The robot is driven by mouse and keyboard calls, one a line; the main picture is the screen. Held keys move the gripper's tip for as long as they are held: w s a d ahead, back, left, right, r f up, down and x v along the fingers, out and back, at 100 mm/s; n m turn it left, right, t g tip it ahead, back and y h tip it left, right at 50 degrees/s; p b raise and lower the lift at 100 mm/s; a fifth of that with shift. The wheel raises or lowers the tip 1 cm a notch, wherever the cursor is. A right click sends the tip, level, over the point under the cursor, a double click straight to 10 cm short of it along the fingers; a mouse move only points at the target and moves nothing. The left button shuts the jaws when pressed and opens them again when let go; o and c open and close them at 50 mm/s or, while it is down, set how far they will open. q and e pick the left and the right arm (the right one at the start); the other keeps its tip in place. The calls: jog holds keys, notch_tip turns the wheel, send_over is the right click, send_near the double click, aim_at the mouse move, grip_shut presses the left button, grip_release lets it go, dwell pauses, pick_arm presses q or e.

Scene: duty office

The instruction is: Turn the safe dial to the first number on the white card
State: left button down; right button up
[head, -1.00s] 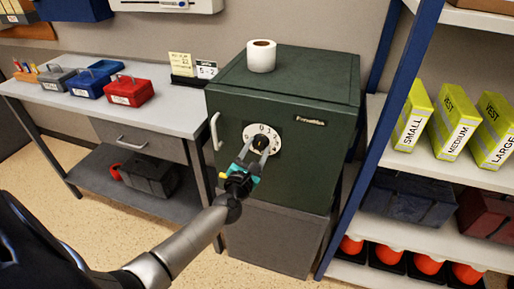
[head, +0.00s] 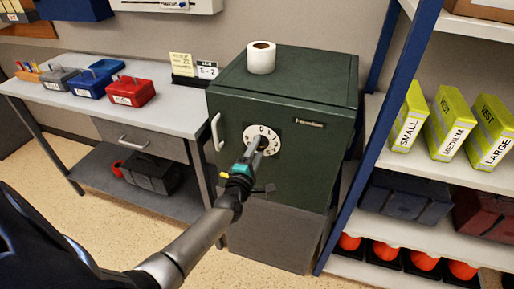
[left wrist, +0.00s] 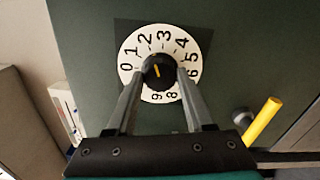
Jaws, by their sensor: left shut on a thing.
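The green safe (head: 305,90) carries a white dial (head: 250,130) with a black knob (left wrist: 158,70). The dial (left wrist: 129,80) shows numerals around its rim in the left wrist view. A yellow mark on the knob stands nearly upright there, its upper end roughly toward the 2. My left gripper (head: 260,145) is shut on the knob, with one finger on each side. The white card (head: 207,72) stands on the bench left of the safe and appears to read 5 - 2. My right gripper is not in view.
A toilet roll (head: 261,58) stands on the safe. The safe's handle (head: 217,132) is left of the dial. A shelf rack (head: 415,165) with vest boxes is close on the right.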

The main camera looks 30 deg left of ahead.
pick_arm(q)
jog(key=m+p, duration=0.1)
jog(key=m, duration=0.2)
jog(key=shift+m, duration=0.4)
jog(key=m+p, duration=0.1)
jog(key=m, duration=0.3)
jog(key=shift+m, duration=0.3)
jog(key=m+p, duration=0.1)
jog(key=m, duration=0.3)
jog(key=shift+m+p, duration=0.4)
jog(key=shift+m, duration=1.7)
jog(key=shift+c, duration=1.4)
grip_release()
